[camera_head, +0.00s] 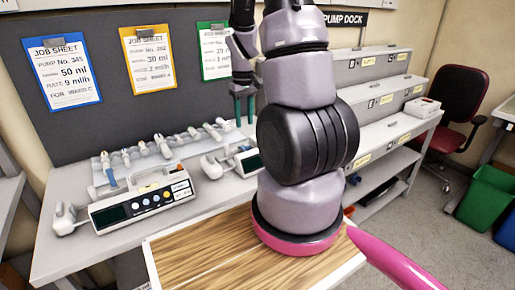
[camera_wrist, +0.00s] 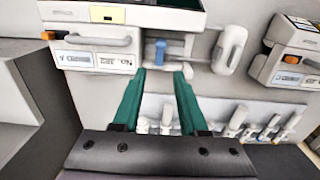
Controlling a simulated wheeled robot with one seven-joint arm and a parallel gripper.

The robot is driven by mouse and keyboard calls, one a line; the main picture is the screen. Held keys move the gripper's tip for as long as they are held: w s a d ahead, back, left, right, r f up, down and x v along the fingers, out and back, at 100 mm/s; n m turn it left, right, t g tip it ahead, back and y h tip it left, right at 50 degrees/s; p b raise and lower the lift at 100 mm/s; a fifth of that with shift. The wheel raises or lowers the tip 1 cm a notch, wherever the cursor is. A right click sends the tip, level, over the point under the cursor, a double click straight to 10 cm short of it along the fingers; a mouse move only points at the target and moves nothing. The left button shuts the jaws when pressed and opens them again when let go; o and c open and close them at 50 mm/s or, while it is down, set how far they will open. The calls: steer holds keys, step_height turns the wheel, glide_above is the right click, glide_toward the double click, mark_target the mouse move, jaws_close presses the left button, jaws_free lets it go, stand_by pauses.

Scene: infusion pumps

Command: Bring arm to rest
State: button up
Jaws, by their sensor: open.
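My arm rises in the middle of the head view. My gripper (camera_head: 244,108) hangs beside it, fingers pointing down above the back of the table. In the wrist view its two green fingers (camera_wrist: 160,73) are apart with nothing held between them. An infusion pump (camera_wrist: 125,18) with a blue part (camera_wrist: 160,50) shows beyond the fingertips. Whether the fingers touch it cannot be told. In the head view a pump (camera_head: 140,207) stands at the front left of the table. A second pump (camera_head: 238,162) is partly hidden by my arm.
A row of syringes (camera_head: 163,146) lies along the back of the table (camera_head: 60,257). Job sheets (camera_head: 62,72) hang on the dark board behind. The stepped pump dock (camera_head: 375,92) is at right, with a white box (camera_head: 422,107) on it. A red chair (camera_head: 460,105) stands farther right.

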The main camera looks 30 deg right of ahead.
steer(key=shift+r, duration=0.65)
steer(key=s+a+r+m+t, duration=0.1)
steer(key=a+r+t, duration=0.15)
steer(key=r, duration=0.45)
steer(key=s+a+r+m+t, duration=0.1)
steer(key=s+a+r, duration=0.1)
steer(key=a+r, duration=0.35)
steer(key=s+a+r+m+t+y, duration=0.1)
steer(key=s+a+r+t, duration=0.1)
steer(key=s+r, duration=0.3)
steer(key=s+a+r+m+t+y, duration=0.1)
steer(key=s+a+r, duration=0.2)
steer(key=s+r, duration=0.3)
step_height(320, 180, up, 3)
steer(key=shift+s+a+f+m+t, duration=0.1)
steer(key=shift+s+a+m+t, duration=0.15)
steer(key=shift+a+m+t, duration=0.1)
steer(key=shift+w+d, duration=0.1)
